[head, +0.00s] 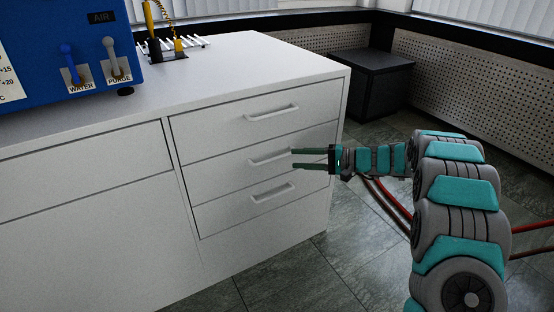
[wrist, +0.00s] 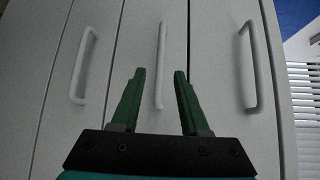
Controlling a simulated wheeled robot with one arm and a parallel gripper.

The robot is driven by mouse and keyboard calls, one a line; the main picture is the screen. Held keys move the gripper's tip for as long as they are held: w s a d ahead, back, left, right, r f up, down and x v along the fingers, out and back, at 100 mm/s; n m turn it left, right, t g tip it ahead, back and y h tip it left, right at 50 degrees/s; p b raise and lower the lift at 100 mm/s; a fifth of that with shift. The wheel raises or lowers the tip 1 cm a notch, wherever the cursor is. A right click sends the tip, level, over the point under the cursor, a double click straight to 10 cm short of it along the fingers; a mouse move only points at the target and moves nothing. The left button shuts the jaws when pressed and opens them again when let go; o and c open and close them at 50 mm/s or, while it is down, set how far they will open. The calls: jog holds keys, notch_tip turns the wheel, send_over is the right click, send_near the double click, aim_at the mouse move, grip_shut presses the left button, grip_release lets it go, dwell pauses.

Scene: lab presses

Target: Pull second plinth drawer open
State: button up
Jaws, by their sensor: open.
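The white plinth has a stack of three drawers, each with a bar handle. The second drawer (head: 225,168) is the middle one and looks shut, its front level with the others. Its handle (head: 268,159) is also in the wrist view (wrist: 160,40), seen end-up along the middle of the picture. My gripper (head: 293,159) is open and level with this handle, its fingertips close to the handle's right end. In the wrist view my gripper (wrist: 160,74) has one finger on each side of the handle, with gaps between. I cannot tell whether the tips reach around the bar.
The top drawer handle (head: 272,111) and the bottom drawer handle (head: 272,192) lie above and below. A blue machine (head: 60,50) with WATER and PURGE levers stands on the worktop. A dark cabinet (head: 375,85) stands behind. The tiled floor (head: 290,280) before the drawers is clear.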

aim_at(279, 158)
jog(key=x, duration=0.7)
jog(key=shift+w+a, duration=0.15)
jog(key=shift+a, duration=0.2)
grip_shut()
dwell(1.1)
